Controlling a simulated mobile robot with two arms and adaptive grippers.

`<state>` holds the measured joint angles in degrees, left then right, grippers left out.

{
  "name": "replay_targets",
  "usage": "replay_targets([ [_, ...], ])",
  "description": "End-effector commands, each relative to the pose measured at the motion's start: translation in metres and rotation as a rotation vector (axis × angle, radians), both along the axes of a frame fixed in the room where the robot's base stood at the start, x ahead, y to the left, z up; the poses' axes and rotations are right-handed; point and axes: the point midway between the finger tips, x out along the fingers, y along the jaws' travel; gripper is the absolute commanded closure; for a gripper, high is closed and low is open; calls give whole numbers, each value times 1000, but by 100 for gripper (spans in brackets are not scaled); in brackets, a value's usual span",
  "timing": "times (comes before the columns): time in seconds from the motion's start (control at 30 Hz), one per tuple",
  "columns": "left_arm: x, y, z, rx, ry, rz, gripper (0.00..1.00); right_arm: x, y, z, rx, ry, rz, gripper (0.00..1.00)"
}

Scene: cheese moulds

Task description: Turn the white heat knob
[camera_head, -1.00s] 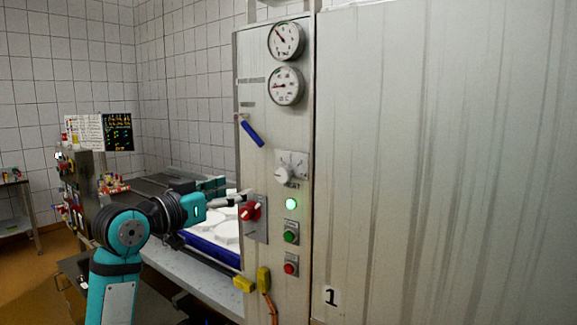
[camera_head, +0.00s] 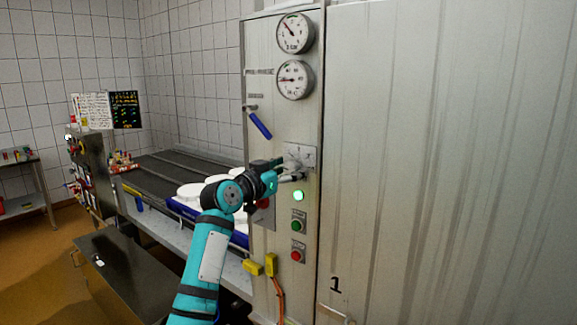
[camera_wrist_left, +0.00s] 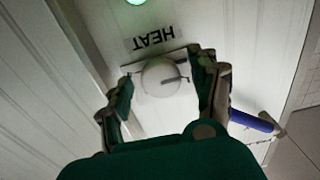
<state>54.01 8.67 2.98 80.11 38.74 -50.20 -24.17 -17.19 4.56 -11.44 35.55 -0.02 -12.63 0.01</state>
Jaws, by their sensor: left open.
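The white heat knob is round, on a square plate on the upright metal control panel (camera_head: 280,130). In the left wrist view the knob (camera_wrist_left: 161,77) shows between the open fingers of my left gripper (camera_wrist_left: 160,88), with a dark pointer line toward the right and the HEAT label above it in the picture. In the head view my left gripper (camera_head: 292,171) is at the knob's plate (camera_head: 301,153) and hides most of the knob. I cannot tell whether the fingers touch the knob. My right gripper is not in view.
Close below the plate are a lit green lamp (camera_head: 299,195), a green button (camera_head: 298,226) and a red button (camera_head: 298,256). A red switch (camera_head: 263,203) is partly behind my arm. A blue lever (camera_head: 260,125) and two gauges (camera_head: 295,80) are above.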

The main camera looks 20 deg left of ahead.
Motion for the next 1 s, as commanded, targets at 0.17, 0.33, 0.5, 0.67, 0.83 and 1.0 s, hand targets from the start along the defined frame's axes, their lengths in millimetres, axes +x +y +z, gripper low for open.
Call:
replay_targets([
  [0.17, 2, -1, 0, 0, -1, 0, 38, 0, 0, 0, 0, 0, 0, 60],
  [0.33, 1, 0, 0, 0, 0, 0, 47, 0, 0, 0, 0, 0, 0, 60],
  [0.5, 1, 0, 0, 0, 0, 0, 69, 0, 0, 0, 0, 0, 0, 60],
  [0.67, 1, 0, 0, 0, 0, 0, 90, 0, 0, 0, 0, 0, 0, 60],
  [0.83, 1, 0, -1, 5, -2, 1, 93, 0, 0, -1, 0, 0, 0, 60],
  [1.0, 1, 1, -2, 42, -15, 2, 93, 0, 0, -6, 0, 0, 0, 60],
])
